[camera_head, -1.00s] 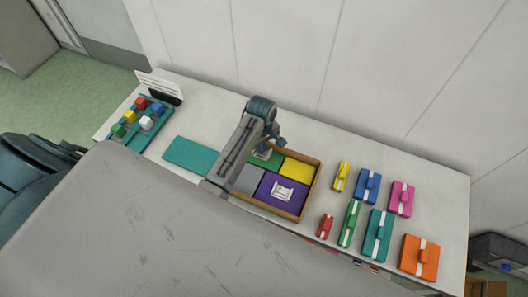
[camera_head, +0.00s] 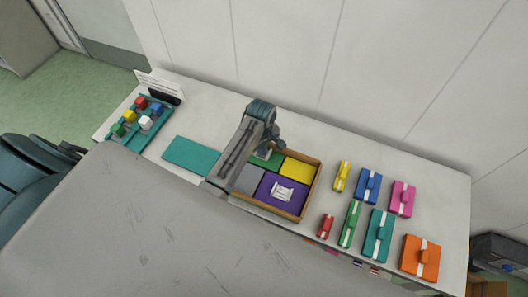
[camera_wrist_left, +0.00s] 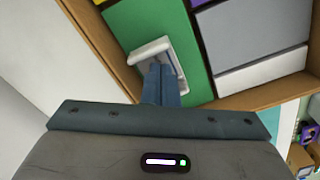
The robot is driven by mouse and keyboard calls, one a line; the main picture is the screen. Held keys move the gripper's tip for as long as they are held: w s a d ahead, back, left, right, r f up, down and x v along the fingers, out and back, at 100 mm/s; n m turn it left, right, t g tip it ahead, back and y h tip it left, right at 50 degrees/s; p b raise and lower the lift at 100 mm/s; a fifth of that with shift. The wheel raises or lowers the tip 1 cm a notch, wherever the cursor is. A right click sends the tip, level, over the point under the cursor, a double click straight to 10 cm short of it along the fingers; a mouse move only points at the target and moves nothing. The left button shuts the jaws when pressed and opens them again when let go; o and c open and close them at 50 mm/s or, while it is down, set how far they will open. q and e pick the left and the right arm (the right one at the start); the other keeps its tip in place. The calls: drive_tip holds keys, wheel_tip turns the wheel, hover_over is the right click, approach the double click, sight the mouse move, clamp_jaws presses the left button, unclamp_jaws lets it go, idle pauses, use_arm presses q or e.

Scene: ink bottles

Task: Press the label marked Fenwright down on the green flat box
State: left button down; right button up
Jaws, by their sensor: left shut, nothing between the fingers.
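The green flat box (camera_head: 274,163) lies in the back left compartment of a wooden tray (camera_head: 315,180), partly hidden by my left arm in the head view. In the left wrist view the green box (camera_wrist_left: 185,35) carries a white label (camera_wrist_left: 150,50) near the tray wall. Its print cannot be read. The left gripper (camera_head: 266,153) is above the green box in the head view. My right gripper is not in view.
The tray also holds yellow (camera_head: 297,169), grey (camera_head: 249,180) and purple (camera_head: 270,205) flat boxes; the purple one bears a white label (camera_head: 283,192). A teal mat (camera_head: 190,155) lies left. Several coloured boxes with white bands stand right. A teal rack (camera_head: 137,139) holds coloured cubes far left.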

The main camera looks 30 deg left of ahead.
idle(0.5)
use_arm(q)
drive_tip(key=shift+r+p, duration=0.8)
drive_tip(key=shift+r, duration=2.7)
